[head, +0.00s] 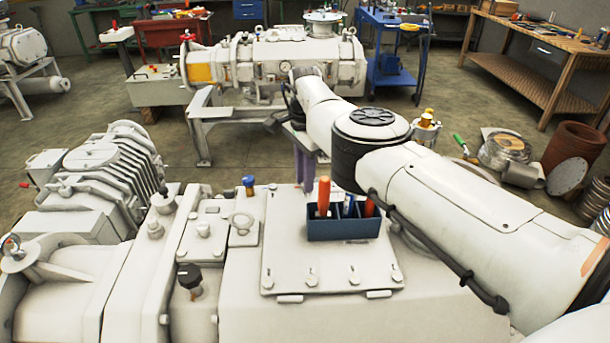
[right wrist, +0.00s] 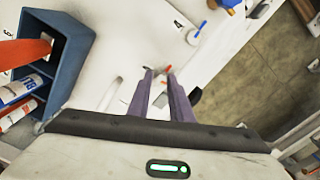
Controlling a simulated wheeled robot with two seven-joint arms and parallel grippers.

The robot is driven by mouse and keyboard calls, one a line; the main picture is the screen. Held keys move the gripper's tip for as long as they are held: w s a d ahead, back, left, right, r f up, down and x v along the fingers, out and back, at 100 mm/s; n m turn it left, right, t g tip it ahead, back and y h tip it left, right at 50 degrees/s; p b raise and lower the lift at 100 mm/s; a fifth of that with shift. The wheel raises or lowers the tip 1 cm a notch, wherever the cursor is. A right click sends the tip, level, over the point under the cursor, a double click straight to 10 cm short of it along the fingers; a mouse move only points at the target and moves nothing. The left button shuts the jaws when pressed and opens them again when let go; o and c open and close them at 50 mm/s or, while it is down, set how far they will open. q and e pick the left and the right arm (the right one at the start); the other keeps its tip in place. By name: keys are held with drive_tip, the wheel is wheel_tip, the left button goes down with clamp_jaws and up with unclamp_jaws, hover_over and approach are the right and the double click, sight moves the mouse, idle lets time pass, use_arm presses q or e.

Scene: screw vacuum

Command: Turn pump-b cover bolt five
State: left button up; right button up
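The pump cover plate (head: 335,262) lies flat on the white pump in front of me, with several bolts along its near edge, one of them at the left corner (head: 270,282). I cannot tell by a label which one is bolt five. My right gripper (head: 305,182) points down with two purple fingers at the plate's far edge, behind the blue tool caddy. In the right wrist view the fingers (right wrist: 158,72) stand apart, with a small grey and red detail at their tips that is too small to make out. A mark "4" shows beyond them. My left gripper is not in view.
The blue tool caddy (head: 343,228) stands on the cover plate with orange-handled tools (head: 324,192) in it, close beside the right gripper. A black knob (head: 189,278) and a blue-topped fitting (head: 248,184) stand up from the pump to the left. Another pump (head: 290,60) stands behind.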

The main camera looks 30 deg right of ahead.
drive_tip(key=o, duration=0.3)
drive_tip(key=shift+s+f, duration=0.1)
drive_tip(key=shift+f, duration=0.05)
drive_tip(key=shift+w+r, duration=0.2)
drive_tip(key=shift+r, duration=0.15)
wheel_tip(320, 180, up, 10)
drive_tip(key=shift+f+b, duration=0.1)
drive_tip(key=shift+b, duration=0.6)
